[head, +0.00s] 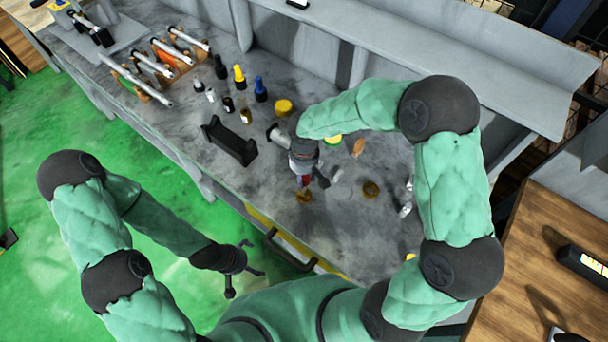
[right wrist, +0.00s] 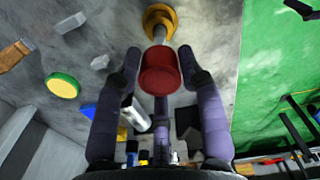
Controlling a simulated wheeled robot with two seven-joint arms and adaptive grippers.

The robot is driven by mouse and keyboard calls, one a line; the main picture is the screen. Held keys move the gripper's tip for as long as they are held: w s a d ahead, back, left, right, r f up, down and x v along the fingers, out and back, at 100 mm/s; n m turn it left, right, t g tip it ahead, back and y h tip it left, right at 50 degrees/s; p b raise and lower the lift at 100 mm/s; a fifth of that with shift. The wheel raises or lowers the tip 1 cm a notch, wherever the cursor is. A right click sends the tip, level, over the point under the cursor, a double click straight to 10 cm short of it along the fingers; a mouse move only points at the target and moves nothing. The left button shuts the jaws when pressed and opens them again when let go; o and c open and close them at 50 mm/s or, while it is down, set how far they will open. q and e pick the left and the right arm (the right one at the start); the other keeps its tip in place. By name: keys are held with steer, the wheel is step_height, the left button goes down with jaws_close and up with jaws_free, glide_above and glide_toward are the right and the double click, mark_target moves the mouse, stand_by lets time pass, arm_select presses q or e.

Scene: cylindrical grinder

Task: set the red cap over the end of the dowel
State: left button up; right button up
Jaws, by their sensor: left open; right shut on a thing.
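The red cap (right wrist: 160,72) is between the fingers of my right gripper (right wrist: 161,62), which is shut on it. In the head view the cap (head: 307,180) shows as a small red patch under the right gripper (head: 305,178). A pale dowel (right wrist: 159,34) stands in a round yellow-brown base (right wrist: 160,14); the base also shows in the head view (head: 304,196). The cap is in line with the dowel and hides its near end, so I cannot tell whether it is over the end or just above. My left gripper (head: 243,272) is open and empty, off the bench front.
On the grey bench (head: 190,130) stand a black holder (head: 230,142), several small bottles (head: 240,76) and a rack of rods (head: 160,62). A yellow round lid (head: 284,106) and a second brown disc (head: 371,189) lie near the right gripper. The bench's front edge has a handle (head: 290,252).

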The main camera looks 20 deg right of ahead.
steer(key=shift+f+b, duration=2.35)
steer(key=shift+f, duration=0.95)
steer(key=o, duration=1)
steer(key=shift+r, duration=0.1)
step_height(320, 180, up, 12)
steer(key=shift+f, duration=0.1)
